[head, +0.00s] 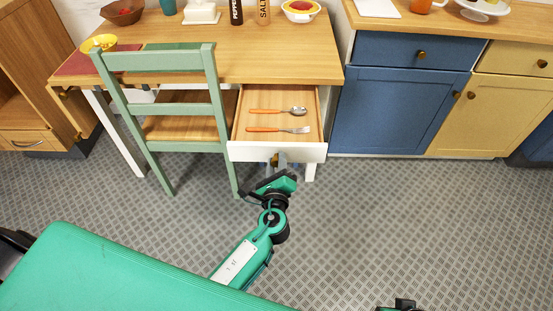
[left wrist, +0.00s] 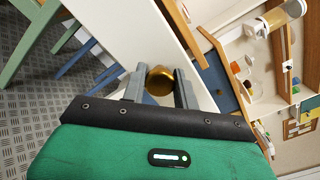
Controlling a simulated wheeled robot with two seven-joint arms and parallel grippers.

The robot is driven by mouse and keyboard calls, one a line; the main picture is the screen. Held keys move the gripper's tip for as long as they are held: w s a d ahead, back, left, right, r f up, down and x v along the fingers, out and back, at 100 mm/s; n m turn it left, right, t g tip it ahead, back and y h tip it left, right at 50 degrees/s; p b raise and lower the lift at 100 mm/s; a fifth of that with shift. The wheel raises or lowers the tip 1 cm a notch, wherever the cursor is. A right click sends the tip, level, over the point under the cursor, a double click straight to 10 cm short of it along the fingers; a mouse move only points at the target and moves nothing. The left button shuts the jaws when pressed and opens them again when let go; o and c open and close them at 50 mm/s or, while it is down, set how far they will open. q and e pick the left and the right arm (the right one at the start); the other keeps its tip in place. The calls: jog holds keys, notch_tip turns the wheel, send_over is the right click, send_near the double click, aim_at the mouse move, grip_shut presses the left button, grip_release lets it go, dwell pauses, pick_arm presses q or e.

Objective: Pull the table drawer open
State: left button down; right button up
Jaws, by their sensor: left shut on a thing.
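The table drawer (head: 277,151) has a white front and a wooden inside, and it stands pulled out from under the wooden table (head: 275,62). A spoon (head: 277,111) and a fork (head: 277,129) with orange handles lie in it. My left gripper (head: 279,161) is at the drawer front, shut on its round brass knob. In the left wrist view the knob (left wrist: 160,80) sits between the two grey fingers, beside the white drawer front (left wrist: 165,30). My right gripper is not clearly in view; only a small dark part shows at the bottom edge of the head view.
A green chair (head: 178,120) stands close to the left of the drawer. A blue cabinet (head: 395,110) stands to the right. The patterned floor (head: 400,210) in front of the drawer is clear. Bowls and shakers stand on the table.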

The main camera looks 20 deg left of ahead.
pick_arm(q)
jog(key=c, duration=1.3)
grip_release()
jog(key=shift+c, duration=0.2)
